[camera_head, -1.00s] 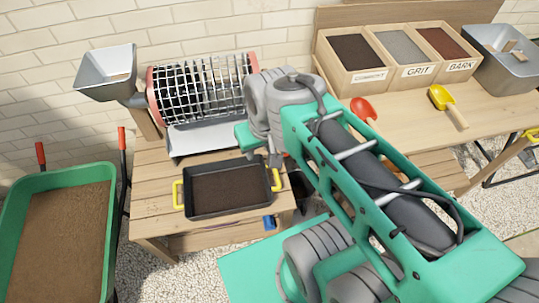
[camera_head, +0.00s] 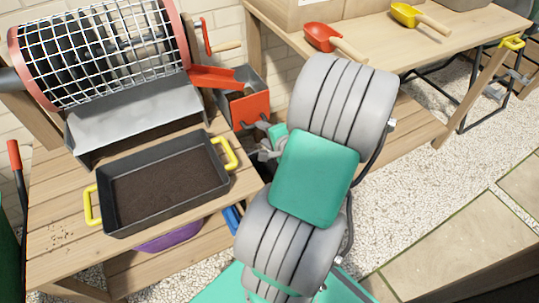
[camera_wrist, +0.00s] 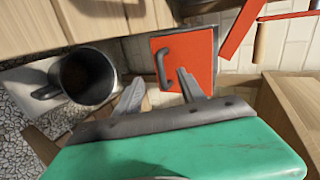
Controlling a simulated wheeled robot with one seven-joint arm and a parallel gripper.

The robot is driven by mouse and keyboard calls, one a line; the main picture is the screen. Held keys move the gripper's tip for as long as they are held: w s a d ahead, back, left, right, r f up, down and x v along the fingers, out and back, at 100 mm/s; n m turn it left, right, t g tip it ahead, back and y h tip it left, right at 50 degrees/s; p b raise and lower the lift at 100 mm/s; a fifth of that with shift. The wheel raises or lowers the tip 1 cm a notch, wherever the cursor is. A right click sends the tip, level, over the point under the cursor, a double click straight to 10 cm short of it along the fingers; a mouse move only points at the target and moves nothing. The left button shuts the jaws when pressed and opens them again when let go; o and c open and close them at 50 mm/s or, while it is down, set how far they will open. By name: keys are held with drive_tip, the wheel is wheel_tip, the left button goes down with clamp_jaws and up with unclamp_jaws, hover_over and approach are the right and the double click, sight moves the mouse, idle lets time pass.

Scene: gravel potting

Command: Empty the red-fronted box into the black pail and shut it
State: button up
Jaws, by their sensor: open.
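The red-fronted box (camera_head: 250,106) stands under the red chute, right of the drum sieve. Its grey metal sides and red front show in the head view. In the wrist view its red front (camera_wrist: 200,45) carries a dark bar handle (camera_wrist: 161,66) and looks shut. My gripper (camera_wrist: 160,88) is open and empty in front of it, with the handle between the fingertips in the picture; I cannot tell the gap. The black pail (camera_wrist: 88,75) is left of the red front in the wrist view, with its inside looking empty. In the head view my arm hides most of the pail.
A black tray (camera_head: 165,186) of dark soil with yellow handles sits on the wooden table (camera_head: 60,235) before the drum sieve (camera_head: 100,50). A purple bowl (camera_head: 172,238) is below. A red scoop (camera_head: 322,38) and a yellow scoop (camera_head: 408,15) lie on the back bench.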

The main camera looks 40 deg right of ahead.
drive_tip(key=d, duration=0.1)
drive_tip(key=b, duration=0.3)
approach(254, 116)
drive_tip(key=shift+w+f, duration=2.05)
drive_tip(key=shift+f, duration=0.45)
drive_tip(key=shift+w+f+m+h, duration=0.15)
drive_tip(key=shift+w+m+h, duration=0.15)
drive_tip(key=shift+m, duration=0.1)
drive_tip(key=shift+c, duration=0.6)
drive_tip(key=c, duration=0.7)
drive_tip(key=shift+s+f, duration=0.1)
clamp_jaws()
